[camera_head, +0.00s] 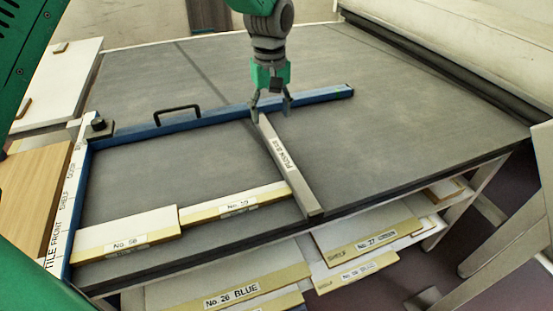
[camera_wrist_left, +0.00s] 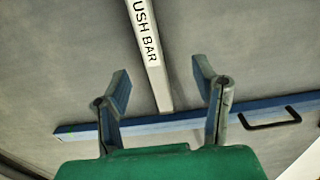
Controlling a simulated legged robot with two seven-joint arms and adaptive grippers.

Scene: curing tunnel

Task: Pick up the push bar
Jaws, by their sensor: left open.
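The push bar (camera_head: 296,178) is a long grey bar with a printed label, lying on the dark table top. It runs from the blue rail toward the front edge. My left gripper (camera_head: 271,110) hangs over the bar's far end with its fingers apart, one on each side of the bar as seen from above. In the left wrist view the push bar (camera_wrist_left: 148,45) passes between the open fingertips (camera_wrist_left: 162,80), and nothing is gripped. I cannot tell whether a finger touches it. My right gripper is not in view.
A blue rail (camera_head: 225,115) with a black handle (camera_head: 178,110) lies behind the bar. Labelled boards, No. 58 (camera_head: 125,233) and another (camera_head: 235,202), lie left of the bar. More boards (camera_head: 372,244) sit on a shelf below. The table top right of the bar is clear.

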